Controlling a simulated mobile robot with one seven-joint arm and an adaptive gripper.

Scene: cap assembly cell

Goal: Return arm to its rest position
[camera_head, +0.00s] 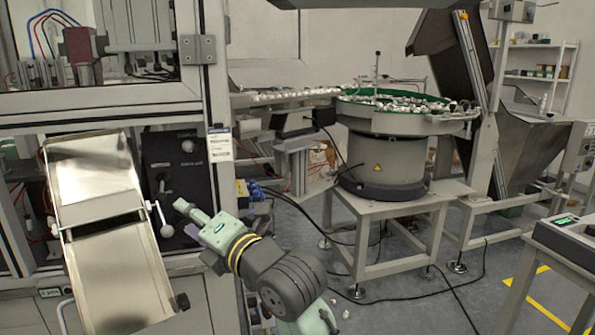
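My arm (285,283) rises from the bottom centre, with pale green and dark grey links and yellow rings near the wrist. It reaches up and left in front of the machine cabinet. My gripper (186,212) is at its far end, close in the picture to the black control panel (182,170) and right of the metal chute (118,265). The fingers are small and partly hidden by the wrist, so I cannot tell whether they are open or shut. No held thing can be made out.
A bowl feeder (385,165) with white caps stands on a metal table (400,203) at centre right. Small white pieces (346,314) lie on the floor. A bench (570,240) is at right; open floor lies between.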

